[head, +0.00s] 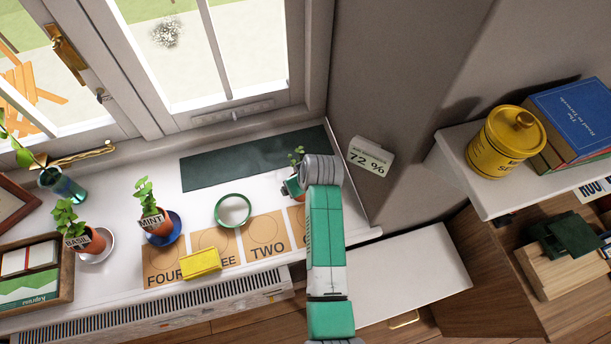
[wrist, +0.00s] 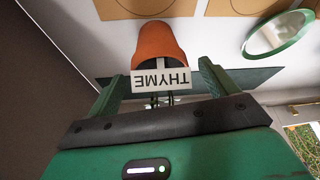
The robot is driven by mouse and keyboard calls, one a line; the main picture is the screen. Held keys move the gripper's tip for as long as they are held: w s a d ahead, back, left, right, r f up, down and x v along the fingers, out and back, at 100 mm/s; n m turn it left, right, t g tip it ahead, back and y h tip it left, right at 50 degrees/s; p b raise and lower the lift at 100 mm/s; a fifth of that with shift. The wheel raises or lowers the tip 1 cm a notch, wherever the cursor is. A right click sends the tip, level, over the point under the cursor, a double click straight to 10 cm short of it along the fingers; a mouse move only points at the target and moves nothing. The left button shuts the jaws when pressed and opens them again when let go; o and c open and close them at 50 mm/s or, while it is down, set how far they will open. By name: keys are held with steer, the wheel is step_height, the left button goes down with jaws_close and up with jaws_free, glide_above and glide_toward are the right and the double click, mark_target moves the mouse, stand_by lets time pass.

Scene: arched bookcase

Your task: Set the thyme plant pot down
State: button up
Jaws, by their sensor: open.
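The thyme plant pot (wrist: 157,42) is terracotta with a white THYME label, upside down in the wrist view. It appears to be at the windowsill's right end. In the head view only its green leaves (head: 297,157) show clearly; my arm hides most of the pot. My gripper (wrist: 160,80) is open, with its green fingers on either side of the label and visible gaps between them and the pot. In the head view my gripper (head: 292,187) is mostly hidden beneath my wrist. Whether the pot's base rests fully on the sill cannot be told.
The mint pot (head: 155,222) and basil pot (head: 90,240) stand left on saucers. An empty green-rimmed dish (head: 233,210), numbered cards (head: 265,238), a yellow block (head: 201,263) and dark green mat (head: 245,158) lie on the sill. A humidity display (head: 366,157) stands right.

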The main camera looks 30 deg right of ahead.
steer(key=p+v, duration=0.1)
steer(key=v, duration=0.7)
steer(key=shift+p, duration=0.4)
steer(key=shift+f, duration=0.1)
steer(key=w+a+r+t+h, duration=0.1)
steer(key=w+a+r+t, duration=0.15)
steer(key=r, duration=0.65)
steer(key=w+a+r+t+h, duration=0.1)
steer(key=w+r+t, duration=0.15)
steer(key=r, duration=0.75)
steer(key=w+a+r+t, duration=0.2)
steer(key=r+t, duration=0.2)
steer(key=r, duration=0.5)
steer(key=s+a+r+t, duration=0.3)
steer(key=s+r, duration=0.3)
steer(key=r, duration=0.4)
steer(key=s+a+r+t+y, duration=0.1)
steer(key=s+a+r+t, duration=0.3)
steer(key=r, duration=0.6)
steer(key=s+a+r+t, duration=0.4)
steer(key=s+r, duration=0.4)
steer(key=r, duration=0.3)
steer(key=shift+a+m+y, duration=0.3)
steer(key=shift+a+y, duration=0.1)
steer(key=shift+a, duration=0.3)
